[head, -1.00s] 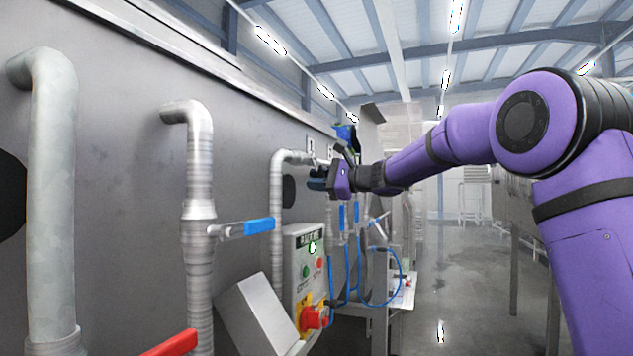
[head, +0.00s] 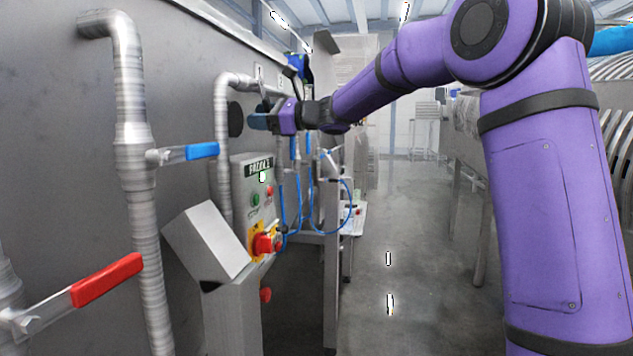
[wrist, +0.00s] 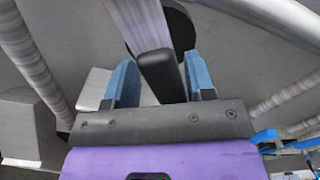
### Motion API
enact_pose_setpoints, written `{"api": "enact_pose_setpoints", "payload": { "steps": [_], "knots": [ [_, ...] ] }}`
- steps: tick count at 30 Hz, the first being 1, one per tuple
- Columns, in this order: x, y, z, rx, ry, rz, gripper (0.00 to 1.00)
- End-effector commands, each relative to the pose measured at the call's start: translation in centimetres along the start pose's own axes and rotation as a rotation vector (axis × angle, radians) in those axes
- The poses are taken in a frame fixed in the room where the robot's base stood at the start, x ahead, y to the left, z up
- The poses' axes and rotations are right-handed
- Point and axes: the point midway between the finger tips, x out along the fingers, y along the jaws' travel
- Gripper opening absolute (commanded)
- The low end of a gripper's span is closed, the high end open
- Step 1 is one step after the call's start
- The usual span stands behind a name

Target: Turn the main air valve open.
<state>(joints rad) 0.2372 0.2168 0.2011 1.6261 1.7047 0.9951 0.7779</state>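Two lever valves show in the head view: one with a blue handle (head: 202,151) on the upright pipe, and one with a red handle (head: 107,279) at the lower left. The frames do not show which is the main air valve. My gripper (head: 258,121) is farther along the wall, beyond both handles, near a bent pipe and a black disc. In the wrist view its blue fingers (wrist: 160,82) stand apart, with a dark block between them that I cannot identify. No lever handle is clearly in its grasp.
A control box (head: 256,200) with green and red buttons and a red-yellow switch stands below my gripper. A tilted grey box (head: 207,240) is left of it. Blue hoses (head: 346,205) hang beyond. The floor (head: 420,290) in the aisle is clear.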

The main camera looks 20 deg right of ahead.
Motion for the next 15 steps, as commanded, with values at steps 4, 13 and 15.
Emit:
{"api": "enact_pose_setpoints", "payload": {
  "steps": [4, 13, 15],
  "knots": [
    [0.0, 1.5, 0.2, 0.171, -0.001, 0.002, 0.49],
    [-0.4, 3.8, 1.0, 0.483, 0.001, -0.002, 0.49],
    [-1.8, 3.6, 0.9, 0.477, 0.001, -0.004, 0.49]
  ]
}}
